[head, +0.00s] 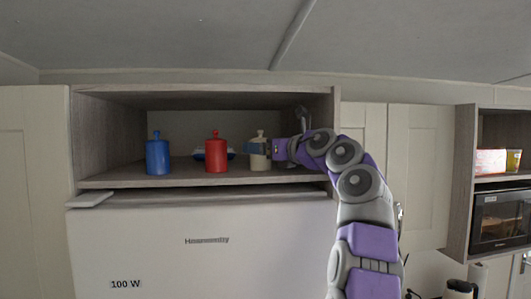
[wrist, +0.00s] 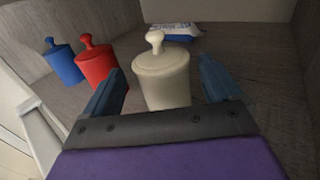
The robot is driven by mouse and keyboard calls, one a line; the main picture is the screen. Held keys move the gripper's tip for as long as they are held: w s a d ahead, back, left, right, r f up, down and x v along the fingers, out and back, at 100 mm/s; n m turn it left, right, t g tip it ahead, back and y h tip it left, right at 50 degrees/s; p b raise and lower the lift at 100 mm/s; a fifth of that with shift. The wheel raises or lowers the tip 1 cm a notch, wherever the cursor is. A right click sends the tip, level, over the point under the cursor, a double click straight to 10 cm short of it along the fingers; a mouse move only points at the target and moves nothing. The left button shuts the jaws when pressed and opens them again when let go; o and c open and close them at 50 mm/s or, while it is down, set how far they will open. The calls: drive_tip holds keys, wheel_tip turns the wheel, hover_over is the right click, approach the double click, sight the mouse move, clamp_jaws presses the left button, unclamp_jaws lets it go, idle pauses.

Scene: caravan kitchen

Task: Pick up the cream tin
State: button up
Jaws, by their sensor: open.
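The cream tin (head: 258,160) is a lidded pot with a round knob, upright on the shelf above the fridge, at the right of a row of tins. In the wrist view the cream tin (wrist: 163,75) stands between the two blue-grey fingers of my gripper (wrist: 163,92). The fingers are apart, one on each side of the tin, with gaps visible. The lower part of the tin is hidden by my gripper's palm. In the head view my gripper (head: 262,149) reaches in from the right and partly covers the tin.
A red tin (head: 217,155) and a blue tin (head: 157,157) stand to the left. A white and blue packet (wrist: 172,31) lies behind the cream tin. The shelf has a right wall (head: 335,135) close to my arm. A microwave (head: 502,217) is far right.

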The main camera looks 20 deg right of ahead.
sight(253, 169)
drive_tip(key=shift+w+a, duration=0.45)
drive_tip(key=shift+a, duration=0.2)
drive_tip(key=shift+w+a, duration=0.45)
drive_tip(key=shift+a, duration=0.15)
drive_tip(key=shift+s+a+f, duration=0.1)
drive_tip(key=shift+s+d, duration=0.15)
drive_tip(key=shift+d, duration=0.15)
drive_tip(key=shift+c, duration=0.2)
drive_tip(key=d, duration=0.2)
drive_tip(key=shift+s+d+f, duration=0.15)
drive_tip(key=shift+d, duration=0.25)
drive_tip(key=c, duration=0.5)
drive_tip(key=shift+c, duration=0.4)
drive_tip(key=shift+a, duration=0.15)
drive_tip(key=shift+c, duration=0.9)
drive_tip(key=shift+w+a, duration=0.3)
drive_tip(key=shift+a, duration=0.35)
drive_tip(key=shift+c, duration=1.4)
drive_tip(key=shift+s+a, duration=0.15)
drive_tip(key=shift+a, duration=0.05)
drive_tip(key=shift+c, duration=0.3)
